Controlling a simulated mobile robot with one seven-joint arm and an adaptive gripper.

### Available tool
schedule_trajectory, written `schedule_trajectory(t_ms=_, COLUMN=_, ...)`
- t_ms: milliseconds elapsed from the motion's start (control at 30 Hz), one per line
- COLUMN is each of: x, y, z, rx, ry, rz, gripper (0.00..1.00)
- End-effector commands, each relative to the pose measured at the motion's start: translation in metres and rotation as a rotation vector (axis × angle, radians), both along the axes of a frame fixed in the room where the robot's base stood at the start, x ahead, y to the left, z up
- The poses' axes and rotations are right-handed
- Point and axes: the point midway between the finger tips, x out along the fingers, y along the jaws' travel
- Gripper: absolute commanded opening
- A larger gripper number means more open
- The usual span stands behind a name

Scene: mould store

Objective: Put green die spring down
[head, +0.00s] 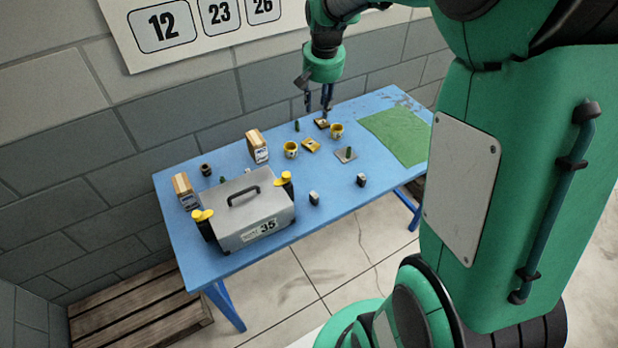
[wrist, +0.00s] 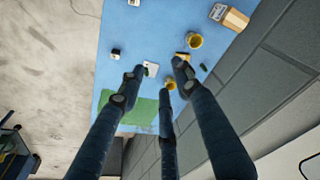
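My gripper (head: 318,108) hangs over the back of the blue table. In the wrist view its fingers (wrist: 162,75) are spread, and I see nothing held between them. One small green die spring (head: 297,125) stands upright on the table, left of the gripper; it also shows in the wrist view (wrist: 203,67). Another green piece (head: 349,152) stands on a small grey plate (head: 341,158) to the front right. A finger partly covers that plate in the wrist view (wrist: 153,68). A third dark green piece (head: 222,180) is behind the grey case.
The blue table (head: 330,202) carries yellow mugs (head: 291,150) (head: 336,131), a yellow block (head: 312,145), boxes (head: 257,146) and a grey case (head: 250,211) between yellow-topped bottles. A green mat (head: 398,134) covers the right end. The wall runs close behind the table.

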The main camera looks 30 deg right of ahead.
Motion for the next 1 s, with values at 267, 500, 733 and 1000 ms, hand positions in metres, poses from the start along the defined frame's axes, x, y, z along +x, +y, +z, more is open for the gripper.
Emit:
schedule_trajectory(t_ms=267, x=-0.06, y=0.067, z=0.055, rx=-0.026, ry=-0.068, rz=0.106, gripper=0.34)
schedule_trajectory(t_ms=500, x=-0.119, y=0.116, z=0.084, rx=-0.044, ry=-0.126, rz=0.196, gripper=0.34)
schedule_trajectory(t_ms=733, x=-0.179, y=0.155, z=0.097, rx=-0.06, ry=-0.182, rz=0.283, gripper=0.34)
schedule_trajectory(t_ms=1000, x=-0.247, y=0.188, z=0.097, rx=-0.075, ry=-0.247, rz=0.38, gripper=0.34)
